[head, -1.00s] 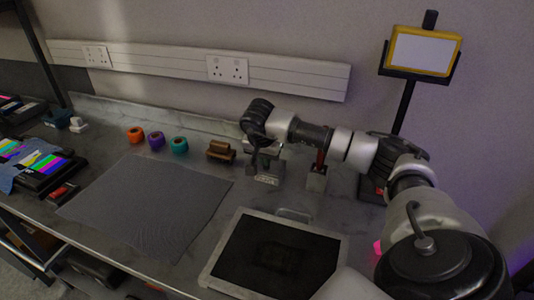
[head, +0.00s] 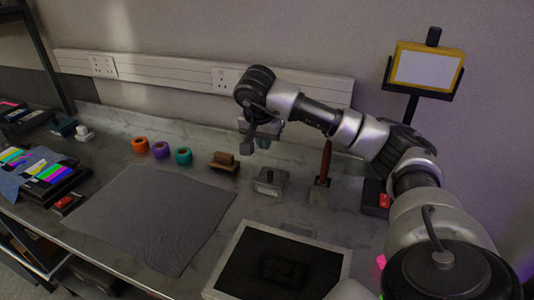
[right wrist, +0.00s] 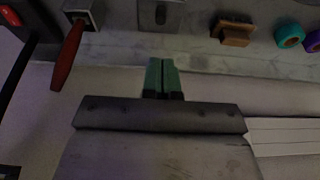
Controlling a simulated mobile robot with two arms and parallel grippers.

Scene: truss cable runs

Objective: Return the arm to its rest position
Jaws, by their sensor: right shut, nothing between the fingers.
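My right arm reaches over the bench from the right in the head view. Its gripper (head: 256,138) points down, raised above the back of the bench, in front of the wall. In the right wrist view its two greenish fingertips (right wrist: 162,76) lie together with nothing between them. A grey metal block (head: 270,181) stands on the bench below and in front of the gripper, apart from it. The red-handled tool (head: 326,160) stands in a holder to the right of the gripper. My left gripper is not in view.
A brown block (head: 223,163) and orange (head: 140,146), purple (head: 160,150) and teal (head: 184,156) rolls line the back. A grey mat (head: 150,215) and a dark framed panel (head: 230,270) lie in front. White trunking (head: 180,72) runs along the wall. A yellow-framed screen (head: 425,67) stands right.

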